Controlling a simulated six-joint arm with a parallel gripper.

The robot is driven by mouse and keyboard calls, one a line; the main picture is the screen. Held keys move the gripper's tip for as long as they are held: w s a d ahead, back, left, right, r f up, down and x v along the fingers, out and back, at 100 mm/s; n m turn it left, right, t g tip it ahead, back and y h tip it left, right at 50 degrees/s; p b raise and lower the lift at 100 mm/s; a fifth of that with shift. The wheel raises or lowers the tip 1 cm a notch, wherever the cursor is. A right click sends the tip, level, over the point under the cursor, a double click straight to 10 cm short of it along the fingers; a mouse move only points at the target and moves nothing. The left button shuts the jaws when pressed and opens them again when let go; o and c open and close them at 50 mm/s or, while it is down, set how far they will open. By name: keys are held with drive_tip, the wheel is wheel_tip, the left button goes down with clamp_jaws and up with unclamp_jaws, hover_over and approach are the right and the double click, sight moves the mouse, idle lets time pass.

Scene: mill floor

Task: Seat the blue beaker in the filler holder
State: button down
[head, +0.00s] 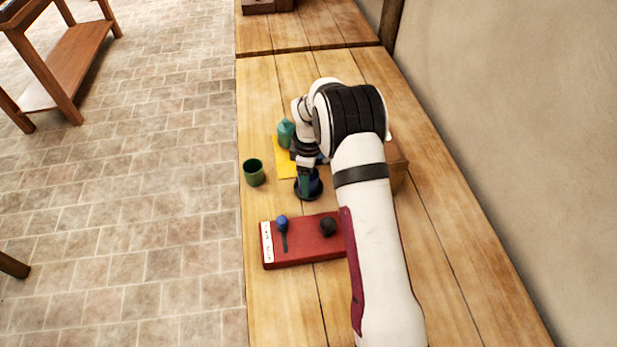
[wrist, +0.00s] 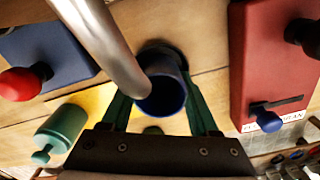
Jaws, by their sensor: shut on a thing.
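The blue beaker (wrist: 162,97) is between the green fingers of my gripper (wrist: 160,112), its open mouth facing the wrist camera. My gripper is shut on it. In the head view my gripper (head: 307,182) is low over the table, and only a little blue shows there. A dark round piece, apparently the filler holder (head: 308,195), is around or just under the beaker. Its dark ring (wrist: 160,50) also shows behind the beaker in the wrist view. Whether the beaker rests in it I cannot tell. A silver pipe (wrist: 100,40) ends close to the beaker's rim.
A red panel (head: 300,252) with a blue-knobbed lever (head: 282,222) and a black knob (head: 328,227) lies in front. A green cup (head: 253,172) stands left, near the table edge. A teal bottle (head: 286,132) is by a yellow sheet (head: 284,165). A blue panel (wrist: 45,52) has a red knob (wrist: 20,83).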

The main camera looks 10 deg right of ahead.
drive_tip(key=shift+r, duration=0.1)
drive_tip(key=shift+r, duration=0.7)
drive_tip(key=shift+f, duration=0.7)
idle(0.7)
drive_tip(key=shift+r, duration=0.75)
drive_tip(key=shift+f, duration=0.85)
drive_tip(key=shift+c, duration=2.1)
unclamp_jaws()
wheel_tip(320, 180, up, 11)
